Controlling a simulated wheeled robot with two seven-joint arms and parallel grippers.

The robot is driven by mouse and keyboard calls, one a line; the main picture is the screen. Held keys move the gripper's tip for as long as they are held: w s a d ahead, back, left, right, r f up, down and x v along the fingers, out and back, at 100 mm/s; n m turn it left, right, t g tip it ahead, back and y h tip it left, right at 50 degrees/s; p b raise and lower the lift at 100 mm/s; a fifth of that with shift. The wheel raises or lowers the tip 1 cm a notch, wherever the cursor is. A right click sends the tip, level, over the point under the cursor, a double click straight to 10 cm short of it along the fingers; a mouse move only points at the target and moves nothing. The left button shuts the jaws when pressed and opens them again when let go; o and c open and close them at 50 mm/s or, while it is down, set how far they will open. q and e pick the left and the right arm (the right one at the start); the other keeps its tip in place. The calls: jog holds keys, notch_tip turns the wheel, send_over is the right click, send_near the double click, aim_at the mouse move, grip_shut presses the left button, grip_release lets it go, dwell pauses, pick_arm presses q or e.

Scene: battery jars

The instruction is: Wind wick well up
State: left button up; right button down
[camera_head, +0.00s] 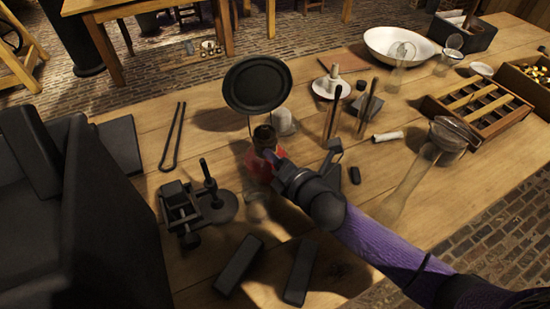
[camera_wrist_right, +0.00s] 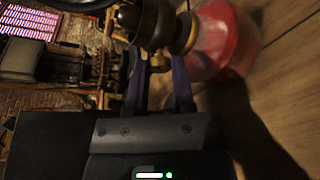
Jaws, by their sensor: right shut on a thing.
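A small lamp with a red font (camera_head: 256,168) stands on the wooden table; its dark brass burner (camera_head: 264,134) is on top. A round black disc (camera_head: 257,83) on thin wires rises above it. In the right wrist view the burner (camera_wrist_right: 148,20) is at the top, the red font (camera_wrist_right: 225,40) to its right, and a small brass wick knob (camera_wrist_right: 160,63) juts out between my fingers. My right gripper (camera_head: 273,157) reaches in from the lower right and is shut on the knob; its fingers also show in the wrist view (camera_wrist_right: 161,72). The wick is hidden. My left gripper is out of view.
A small clamp-like device (camera_head: 182,209) and dark blocks (camera_head: 239,264) lie in front. A wooden rack (camera_head: 480,112) and glassware (camera_head: 452,135) are at right.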

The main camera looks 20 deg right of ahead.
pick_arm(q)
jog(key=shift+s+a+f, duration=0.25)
pick_arm(e)
jog(key=shift+f+m, duration=0.15)
jog(key=shift+m, duration=0.35)
jog(key=shift+t, duration=0.3)
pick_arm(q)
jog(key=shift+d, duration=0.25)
pick_arm(e)
jog(key=shift+c, duration=2.3)
grip_release()
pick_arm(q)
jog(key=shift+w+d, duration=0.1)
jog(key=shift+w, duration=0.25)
pick_arm(e)
jog(key=shift+s+d, duration=0.1)
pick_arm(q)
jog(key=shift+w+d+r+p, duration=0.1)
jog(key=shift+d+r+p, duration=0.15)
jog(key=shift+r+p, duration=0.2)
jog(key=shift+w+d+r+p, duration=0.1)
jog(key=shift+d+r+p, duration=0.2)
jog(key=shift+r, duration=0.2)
pick_arm(e)
jog(key=v, duration=0.9)
jog(key=shift+s+d, duration=0.25)
jog(key=shift+s, duration=0.1)
